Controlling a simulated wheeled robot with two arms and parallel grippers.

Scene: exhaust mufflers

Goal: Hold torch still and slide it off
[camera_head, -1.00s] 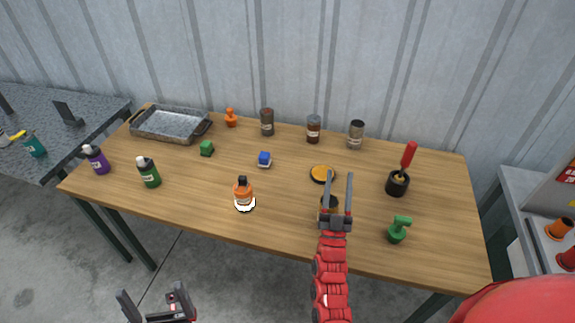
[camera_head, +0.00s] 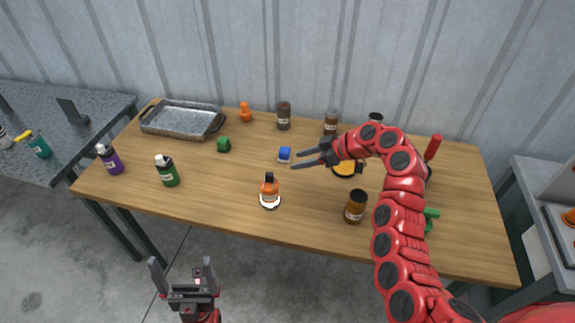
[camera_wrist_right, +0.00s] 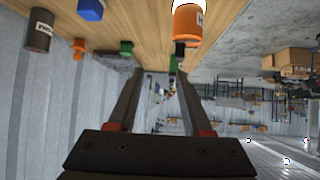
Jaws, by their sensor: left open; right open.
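An orange bottle with a black top (camera_head: 270,188) stands upright near the front middle of the wooden table, with a white band around its base. It also shows upside down in the right wrist view (camera_wrist_right: 188,22). I cannot tell for sure whether this is the torch. My right gripper (camera_head: 293,159) is open and empty, pointing left above the table, up and right of the orange bottle in the picture. Its two fingers show apart in the right wrist view (camera_wrist_right: 160,72), with nothing between them. My left gripper (camera_head: 182,264) is open and empty, in front of the table edge.
A blue block (camera_head: 285,154) lies near my right gripper. A brown jar (camera_head: 355,207) stands right of the orange bottle. A green bottle (camera_head: 167,170) and purple bottle (camera_head: 110,159) stand left. A metal tray (camera_head: 183,119) lies at the back left. My right arm hides some items.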

